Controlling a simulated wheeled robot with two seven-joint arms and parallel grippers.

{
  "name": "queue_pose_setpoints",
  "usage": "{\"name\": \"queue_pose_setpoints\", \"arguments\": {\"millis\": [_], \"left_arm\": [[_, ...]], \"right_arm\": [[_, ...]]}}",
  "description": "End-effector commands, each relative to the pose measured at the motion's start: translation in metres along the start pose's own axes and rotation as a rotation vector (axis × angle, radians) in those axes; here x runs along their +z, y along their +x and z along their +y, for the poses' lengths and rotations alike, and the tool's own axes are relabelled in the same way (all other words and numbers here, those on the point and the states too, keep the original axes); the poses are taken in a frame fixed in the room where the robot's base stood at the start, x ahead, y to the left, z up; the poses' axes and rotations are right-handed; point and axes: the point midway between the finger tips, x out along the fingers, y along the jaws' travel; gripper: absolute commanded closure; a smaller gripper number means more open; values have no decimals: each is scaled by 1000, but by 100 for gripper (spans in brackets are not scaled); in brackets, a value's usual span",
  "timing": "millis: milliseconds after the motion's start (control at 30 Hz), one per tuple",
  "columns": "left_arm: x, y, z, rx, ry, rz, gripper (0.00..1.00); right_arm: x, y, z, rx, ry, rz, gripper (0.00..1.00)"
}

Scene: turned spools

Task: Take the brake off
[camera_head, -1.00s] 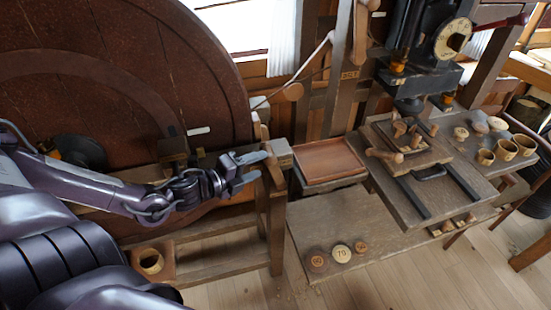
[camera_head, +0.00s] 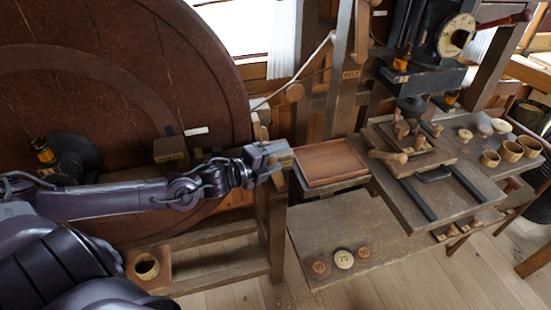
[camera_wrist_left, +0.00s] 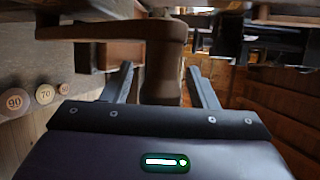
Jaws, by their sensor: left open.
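My left gripper (camera_head: 268,158) is at the end of the wooden frame beside the big wheel, over the frame's post. In the left wrist view, a brown wooden lever (camera_wrist_left: 165,55) with a rounded upper end hangs between the two parted fingers (camera_wrist_left: 162,88). I cannot tell whether either finger touches it. In the head view, the gripper hides most of this lever. The big dark red-brown wheel (camera_head: 110,70) stands at the left, with a wooden block (camera_head: 170,149) in front of its face. No label marks the brake. My right gripper is not in view.
An empty reddish tray (camera_head: 330,162) lies just right of the gripper. Numbered discs (camera_head: 344,258) sit on the low board (camera_head: 370,230). A bench to the right holds a wooden clamp (camera_head: 405,145) and several cups (camera_head: 510,151). A small cup (camera_head: 147,266) stands below my left arm.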

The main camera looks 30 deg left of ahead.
Motion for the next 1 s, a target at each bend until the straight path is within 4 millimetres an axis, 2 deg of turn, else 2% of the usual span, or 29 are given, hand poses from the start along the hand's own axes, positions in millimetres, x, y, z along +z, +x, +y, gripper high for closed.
{"name": "queue_pose_setpoints", "arguments": {"millis": [100,500,767,1000], "left_arm": [[0,0,0,0,0,0,48],[0,0,0,0,-1,0,100],[-1,2,-1,10,4,-1,100],[-6,17,-10,88,38,-1,100]], "right_arm": [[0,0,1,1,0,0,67],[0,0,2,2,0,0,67],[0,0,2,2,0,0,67],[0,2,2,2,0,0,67]]}}
